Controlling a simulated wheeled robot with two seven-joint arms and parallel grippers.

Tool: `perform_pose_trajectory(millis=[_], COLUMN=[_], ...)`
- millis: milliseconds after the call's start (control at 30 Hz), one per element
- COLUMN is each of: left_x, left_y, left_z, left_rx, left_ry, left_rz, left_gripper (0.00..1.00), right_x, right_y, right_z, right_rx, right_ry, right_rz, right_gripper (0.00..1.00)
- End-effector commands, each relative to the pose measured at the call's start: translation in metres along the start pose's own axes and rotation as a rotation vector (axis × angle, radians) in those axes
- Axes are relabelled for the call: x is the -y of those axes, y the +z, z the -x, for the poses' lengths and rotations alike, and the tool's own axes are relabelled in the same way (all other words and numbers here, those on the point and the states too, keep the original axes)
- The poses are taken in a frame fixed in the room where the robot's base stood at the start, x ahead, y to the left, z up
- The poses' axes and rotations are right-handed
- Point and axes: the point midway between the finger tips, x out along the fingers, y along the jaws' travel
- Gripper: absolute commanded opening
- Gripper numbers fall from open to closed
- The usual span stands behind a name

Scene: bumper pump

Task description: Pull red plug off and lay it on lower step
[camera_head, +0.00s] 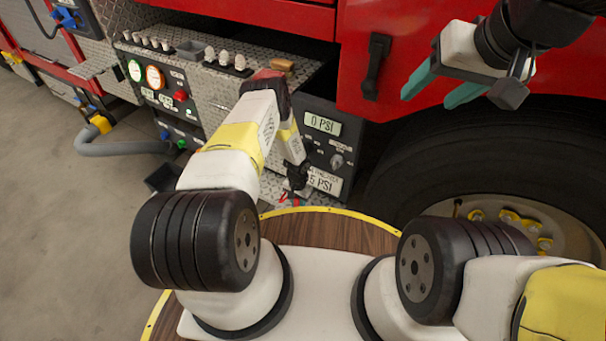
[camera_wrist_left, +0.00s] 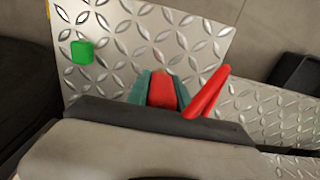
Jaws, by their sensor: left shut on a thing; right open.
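In the left wrist view the red plug (camera_wrist_left: 162,92) sits between the teal fingers of my left gripper (camera_wrist_left: 163,85), which is shut on it. The silver diamond-plate lower step (camera_wrist_left: 150,45) shows behind and below it; I cannot tell whether the plug touches the step. In the head view my left gripper (camera_head: 297,182) points down near the step, in front of the pump panel, its fingers mostly hidden. My right gripper (camera_head: 442,86) is open and empty at the upper right, near the red truck body.
A red rod-like piece (camera_wrist_left: 208,92) lies just right of the plug, and a green block (camera_wrist_left: 82,52) is on the plate at left. The pump panel (camera_head: 180,95) has gauges and knobs. A grey hose (camera_head: 120,148) and the truck wheel (camera_head: 520,215) flank it.

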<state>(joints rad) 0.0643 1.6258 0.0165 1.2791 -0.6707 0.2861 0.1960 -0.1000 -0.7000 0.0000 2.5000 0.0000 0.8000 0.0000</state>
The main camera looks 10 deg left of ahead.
Motion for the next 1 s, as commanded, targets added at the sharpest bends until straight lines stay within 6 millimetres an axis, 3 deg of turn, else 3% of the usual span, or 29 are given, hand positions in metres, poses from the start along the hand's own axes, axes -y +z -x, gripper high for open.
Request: perform_pose_trajectory(millis=[67, 100, 200, 567, 1000], left_x=[0.0, 0.0, 0.0, 0.0, 0.0], left_y=[0.0, 0.0, 0.0, -0.001, -0.001], left_z=[0.0, 0.0, 0.0, 0.004, 0.07], left_rx=[-0.001, -0.001, -0.001, -0.001, -0.001], left_ry=[0.0, 0.0, 0.0, 0.0, -0.001], left_rz=[0.0, 0.0, 0.0, -0.001, -0.002], left_gripper=[0.0, 0.33, 0.53, 0.53, 0.53], right_x=[0.0, 0.0, 0.0, 0.0, 0.0], right_y=[0.0, 0.0, 0.0, 0.0, 0.0], right_z=[0.0, 0.0, 0.0, 0.0, 0.0], right_rx=[0.0, 0.0, 0.0, 0.0, 0.0], right_ry=[0.0, 0.0, 0.0, 0.0, 0.0], right_rz=[0.0, 0.0, 0.0, 0.0, 0.0], right_gripper=[0.59, 0.59, 0.59, 0.59, 0.59])
